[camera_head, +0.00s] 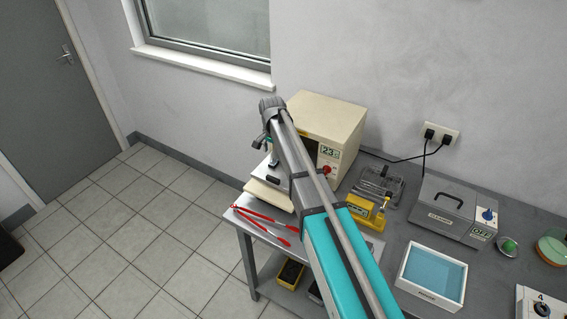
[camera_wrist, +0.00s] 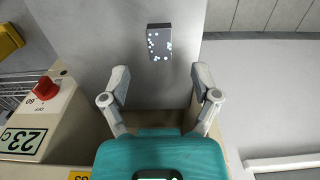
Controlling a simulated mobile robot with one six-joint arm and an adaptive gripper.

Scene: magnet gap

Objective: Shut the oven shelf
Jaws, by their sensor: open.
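The cream oven (camera_head: 330,115) stands on the bench against the wall, with a red knob and a temperature label on its front. A cream flap or ledge (camera_head: 268,195) juts out low at its front. My gripper (camera_head: 266,142) is in front of the oven opening, partly hidden by my arm. In the wrist view my gripper (camera_wrist: 162,88) is open, its fingers wide apart and nothing between the tips. Beyond them is a grey flat surface (camera_wrist: 85,35) and a dark block with pale dots (camera_wrist: 159,43). I cannot tell whether that surface is the shelf. My arm hides much of the opening.
Red tongs (camera_head: 265,222) lie at the bench's front left. A yellow device (camera_head: 365,210), a grey lidded box (camera_head: 452,208) and a white tray with blue inside (camera_head: 403,281) stand to the right.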

